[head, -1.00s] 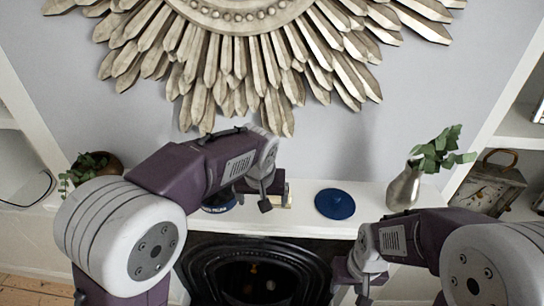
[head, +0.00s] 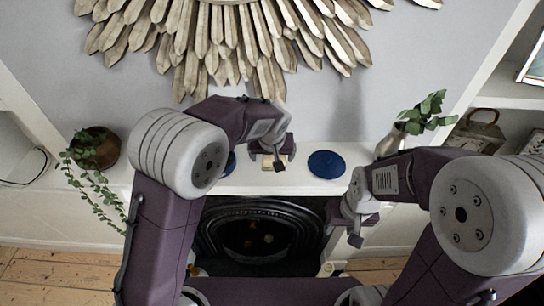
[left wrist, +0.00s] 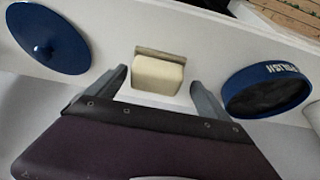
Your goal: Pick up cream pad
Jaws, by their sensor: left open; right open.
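The cream pad (left wrist: 158,76) is a small block with a tan strip along its far edge, lying on the white mantel shelf (left wrist: 185,30). It also shows in the head view (head: 268,163), partly hidden by my left gripper (head: 279,160). In the left wrist view my left gripper (left wrist: 158,86) is open, with a finger on either side of the pad's near part. Gaps remain between pad and fingers, and I cannot tell the height between them. My right gripper (head: 358,226) is open and empty, below the shelf's front edge.
A blue disc with a knob (left wrist: 48,38) lies left of the pad in the left wrist view; a blue round tin (left wrist: 268,90) lies right. In the head view, a potted trailing plant (head: 95,148) and a silver vase (head: 390,143) stand toward the shelf ends. A black fireplace (head: 260,232) is below.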

